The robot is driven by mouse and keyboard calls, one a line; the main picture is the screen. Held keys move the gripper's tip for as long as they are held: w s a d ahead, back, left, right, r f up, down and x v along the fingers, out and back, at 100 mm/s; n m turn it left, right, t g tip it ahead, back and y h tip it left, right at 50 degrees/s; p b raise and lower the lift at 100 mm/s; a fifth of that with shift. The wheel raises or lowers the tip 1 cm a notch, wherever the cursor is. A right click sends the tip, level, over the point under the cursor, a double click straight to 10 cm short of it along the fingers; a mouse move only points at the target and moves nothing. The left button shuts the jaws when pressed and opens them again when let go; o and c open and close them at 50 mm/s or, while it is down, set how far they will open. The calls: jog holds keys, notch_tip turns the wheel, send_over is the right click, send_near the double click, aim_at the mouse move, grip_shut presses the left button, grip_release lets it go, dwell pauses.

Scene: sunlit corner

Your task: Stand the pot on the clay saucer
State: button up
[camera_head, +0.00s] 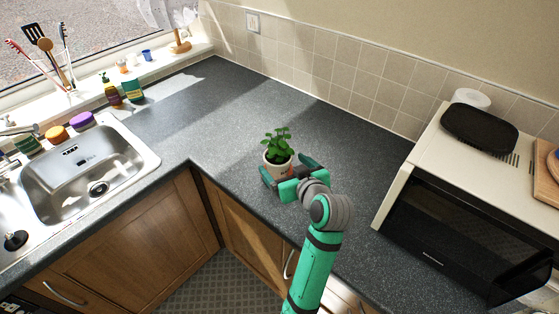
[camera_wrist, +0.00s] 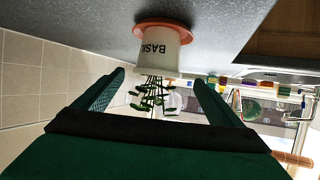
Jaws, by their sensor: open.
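A white pot labelled "BASIL" (camera_wrist: 160,52) holds a green leafy plant (camera_head: 278,141). The pot (camera_head: 277,168) stands upright on the grey worktop side of the corner. The wrist view is upside down and shows the orange clay saucer (camera_wrist: 150,27) at the pot's base, with the pot appearing to stand on it. The saucer is mostly hidden in the head view. My gripper (camera_head: 287,172) is open beside the pot. In the wrist view its fingertips (camera_wrist: 158,76) are apart, with the pot between and beyond them, seemingly not gripped.
A black-fronted microwave (camera_head: 455,240) stands to the right, with a black dish (camera_head: 480,128) on top. A steel sink (camera_head: 85,170) is at left.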

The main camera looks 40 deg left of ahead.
jog(key=v, duration=0.5)
jog(key=shift+d+r, duration=0.15)
jog(key=shift+d, duration=0.25)
jog(key=shift+w, duration=0.1)
jog(key=shift+d, duration=0.1)
